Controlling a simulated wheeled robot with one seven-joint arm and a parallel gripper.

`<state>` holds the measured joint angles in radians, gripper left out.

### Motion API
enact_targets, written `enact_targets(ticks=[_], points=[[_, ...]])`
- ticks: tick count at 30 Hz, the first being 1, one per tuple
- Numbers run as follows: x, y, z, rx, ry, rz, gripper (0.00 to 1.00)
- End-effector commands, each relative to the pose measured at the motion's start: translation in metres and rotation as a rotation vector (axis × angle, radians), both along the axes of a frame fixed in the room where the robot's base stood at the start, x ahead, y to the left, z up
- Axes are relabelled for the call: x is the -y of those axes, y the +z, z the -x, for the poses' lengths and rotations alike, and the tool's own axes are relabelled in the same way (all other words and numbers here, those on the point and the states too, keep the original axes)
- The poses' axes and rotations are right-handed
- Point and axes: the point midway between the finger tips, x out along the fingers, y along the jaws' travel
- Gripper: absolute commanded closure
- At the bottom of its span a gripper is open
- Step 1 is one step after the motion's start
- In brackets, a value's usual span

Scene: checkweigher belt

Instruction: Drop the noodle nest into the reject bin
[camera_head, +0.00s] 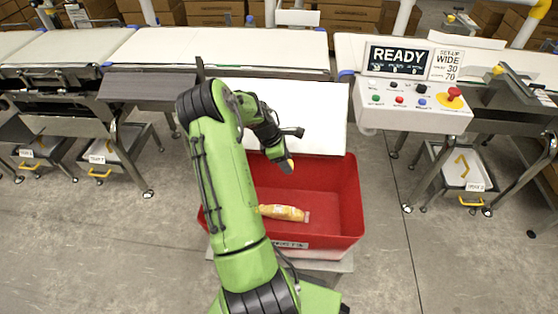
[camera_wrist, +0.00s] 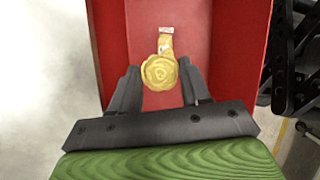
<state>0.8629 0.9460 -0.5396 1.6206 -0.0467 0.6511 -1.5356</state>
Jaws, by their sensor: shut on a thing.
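The noodle nest (camera_wrist: 160,73) is a round yellow coil, held between the two dark fingers of my gripper (camera_wrist: 159,78) in the wrist view. In the head view, my gripper (camera_head: 286,164) is over the back part of the red reject bin (camera_head: 342,190), and only a small yellow bit of the nest (camera_head: 290,163) shows at its tip. The bin is open at the top, and its red walls also show in the wrist view (camera_wrist: 235,50). The nest is above the bin floor, apart from it.
A yellow packet (camera_head: 284,212) lies inside the bin; in the wrist view its end (camera_wrist: 165,40) shows just beyond the nest. A white belt (camera_head: 215,48) runs behind the bin. A control box (camera_head: 412,103) with a READY display (camera_head: 398,57) stands at right.

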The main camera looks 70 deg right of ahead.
Motion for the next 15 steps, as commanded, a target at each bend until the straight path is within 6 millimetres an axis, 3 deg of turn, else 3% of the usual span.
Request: enact_targets(ticks=[1,6,15], points=[[0.0,-0.014,0.0,0.0,0.0,-0.001,0.82],[0.0,-0.039,0.0,0.0,-0.001,-0.001,0.82],[0.0,-0.042,0.0,0.0,-0.001,0.0,0.82]])
